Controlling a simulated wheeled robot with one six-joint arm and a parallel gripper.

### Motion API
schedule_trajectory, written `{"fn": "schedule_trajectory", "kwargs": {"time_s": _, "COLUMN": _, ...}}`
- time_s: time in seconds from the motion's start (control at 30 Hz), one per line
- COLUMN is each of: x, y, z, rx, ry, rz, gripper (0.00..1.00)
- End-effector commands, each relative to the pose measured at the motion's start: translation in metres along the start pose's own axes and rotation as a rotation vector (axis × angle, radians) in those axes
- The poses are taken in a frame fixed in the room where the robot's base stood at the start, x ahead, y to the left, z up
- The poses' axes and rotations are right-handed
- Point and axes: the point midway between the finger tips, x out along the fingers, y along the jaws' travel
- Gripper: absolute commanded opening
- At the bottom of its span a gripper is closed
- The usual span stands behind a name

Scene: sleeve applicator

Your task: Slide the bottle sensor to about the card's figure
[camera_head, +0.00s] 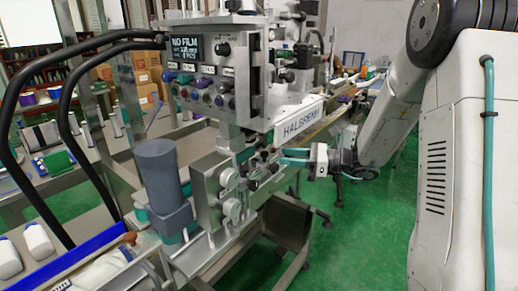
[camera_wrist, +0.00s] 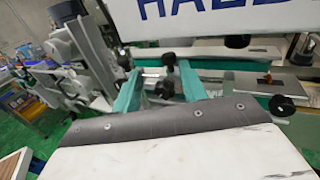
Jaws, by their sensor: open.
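My gripper (camera_head: 284,156) reaches in from the right, below the HALBREMM sign, with its teal fingers apart and pointing at the machine's rail. In the wrist view the two teal fingers (camera_wrist: 158,78) stand on either side of a small dark fitting with black knobs (camera_wrist: 168,62), probably the bottle sensor. I cannot tell whether either finger touches it. The fitting sits on a pale horizontal rail (camera_wrist: 225,76). In the head view dark knobs (camera_head: 262,163) show just left of the fingertips. I cannot make out the card or its figure.
The control box display (camera_head: 187,48) reads NO FILM, above several buttons. The HALBREMM panel (camera_head: 299,119) hangs above my gripper. Another black knob (camera_wrist: 282,105) stands right of the fingers. A grey cylinder (camera_head: 158,170) stands left. Green floor (camera_head: 350,240) is open below.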

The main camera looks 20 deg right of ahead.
Motion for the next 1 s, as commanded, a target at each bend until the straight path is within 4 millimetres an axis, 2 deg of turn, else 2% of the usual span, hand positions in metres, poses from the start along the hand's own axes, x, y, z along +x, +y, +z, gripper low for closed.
{"fn": "schedule_trajectory", "kwargs": {"time_s": 0.13, "x": 0.008, "y": -0.008, "z": -0.005, "rx": 0.026, "ry": -0.020, "rz": -0.025, "gripper": 0.43}}
{"fn": "schedule_trajectory", "kwargs": {"time_s": 0.4, "x": 0.058, "y": -0.004, "z": -0.004, "rx": 0.026, "ry": -0.019, "rz": -0.013, "gripper": 0.43}}
{"fn": "schedule_trajectory", "kwargs": {"time_s": 0.6, "x": 0.081, "y": -0.005, "z": -0.003, "rx": 0.025, "ry": -0.018, "rz": -0.014, "gripper": 0.43}}
{"fn": "schedule_trajectory", "kwargs": {"time_s": 0.97, "x": 0.084, "y": -0.007, "z": -0.003, "rx": 0.025, "ry": -0.019, "rz": -0.019, "gripper": 0.43}}
{"fn": "schedule_trajectory", "kwargs": {"time_s": 1.0, "x": 0.084, "y": -0.007, "z": -0.003, "rx": 0.025, "ry": -0.018, "rz": -0.019, "gripper": 0.32}}
